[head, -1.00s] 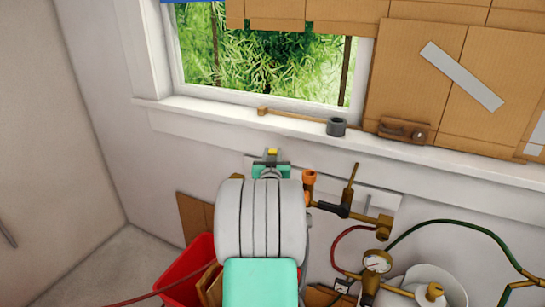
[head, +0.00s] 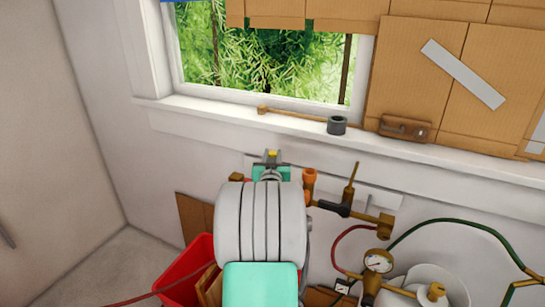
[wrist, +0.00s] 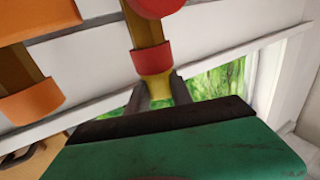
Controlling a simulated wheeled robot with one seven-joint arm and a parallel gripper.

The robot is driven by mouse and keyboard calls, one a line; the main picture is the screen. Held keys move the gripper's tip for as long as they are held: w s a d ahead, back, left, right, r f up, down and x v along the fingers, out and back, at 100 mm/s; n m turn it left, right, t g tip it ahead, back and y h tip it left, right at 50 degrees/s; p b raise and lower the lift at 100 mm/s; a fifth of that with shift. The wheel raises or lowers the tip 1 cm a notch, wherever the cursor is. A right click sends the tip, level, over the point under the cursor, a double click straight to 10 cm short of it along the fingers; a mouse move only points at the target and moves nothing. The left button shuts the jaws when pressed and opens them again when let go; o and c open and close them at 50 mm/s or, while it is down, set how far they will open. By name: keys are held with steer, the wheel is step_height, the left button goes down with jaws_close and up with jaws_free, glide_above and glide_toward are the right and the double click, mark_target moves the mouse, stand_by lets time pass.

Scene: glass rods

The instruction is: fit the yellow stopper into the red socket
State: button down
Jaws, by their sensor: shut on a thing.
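The yellow stopper (wrist: 155,88) is held between the dark fingers of my gripper (wrist: 160,92) in the wrist view. In the head view a small yellow part of the stopper (head: 272,153) shows between the fingertips of my gripper (head: 268,158). The red socket (wrist: 150,58) is a red ring on a brass tube in the wrist view. The stopper's end meets this ring in the picture; I cannot tell how deep it sits inside. In the head view my arm hides most of the socket.
An orange collar (head: 309,177) on a brass fitting stands close to the right of my gripper in the head view. Hoses and a gauge (head: 377,262) are at the lower right; a red bin (head: 198,255) is below.

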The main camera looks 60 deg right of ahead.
steer(key=c, duration=1.4)
jaws_free()
steer(key=v, duration=1.1)
